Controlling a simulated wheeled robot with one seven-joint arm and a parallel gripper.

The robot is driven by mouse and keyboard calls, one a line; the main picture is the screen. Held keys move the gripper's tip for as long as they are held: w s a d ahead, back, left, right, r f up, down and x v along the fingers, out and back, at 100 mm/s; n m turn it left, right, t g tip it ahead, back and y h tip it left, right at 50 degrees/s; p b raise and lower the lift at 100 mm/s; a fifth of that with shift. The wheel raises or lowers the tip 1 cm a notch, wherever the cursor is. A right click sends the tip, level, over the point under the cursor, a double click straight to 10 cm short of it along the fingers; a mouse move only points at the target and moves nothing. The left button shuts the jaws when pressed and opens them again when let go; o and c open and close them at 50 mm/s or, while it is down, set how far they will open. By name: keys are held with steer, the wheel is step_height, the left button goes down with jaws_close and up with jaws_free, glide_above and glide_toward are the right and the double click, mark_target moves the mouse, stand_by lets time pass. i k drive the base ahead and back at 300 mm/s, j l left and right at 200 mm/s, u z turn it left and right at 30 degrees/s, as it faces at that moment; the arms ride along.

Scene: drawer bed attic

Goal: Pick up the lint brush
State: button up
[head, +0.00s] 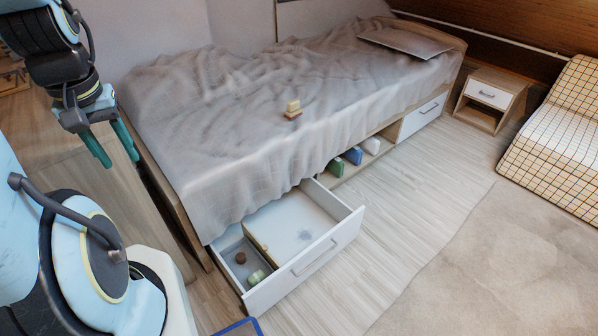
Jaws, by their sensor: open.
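A small tan object with a reddish lower layer (293,110) lies on the grey bed cover, near the middle of the bed. It may be the lint brush, but it is too small to be sure. A small brown round object (240,257) and a pale green one (257,278) lie in the left part of the open drawer (309,257); I cannot tell what they are. My gripper (117,159) hangs at the upper left with its green fingers pointing down. It is open and empty, left of the bed and well apart from all these objects.
The bed (230,150) fills the middle, with its drawer pulled out into the room. Green, blue and white items (354,155) stand in an open compartment under it. A nightstand (490,98) and a checked seat (555,140) stand at right. The floor (430,240) between is clear.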

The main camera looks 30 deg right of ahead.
mark_target(293, 110)
steer(key=z, duration=1)
steer(key=k, duration=0.2)
steer(key=j+z, duration=0.05)
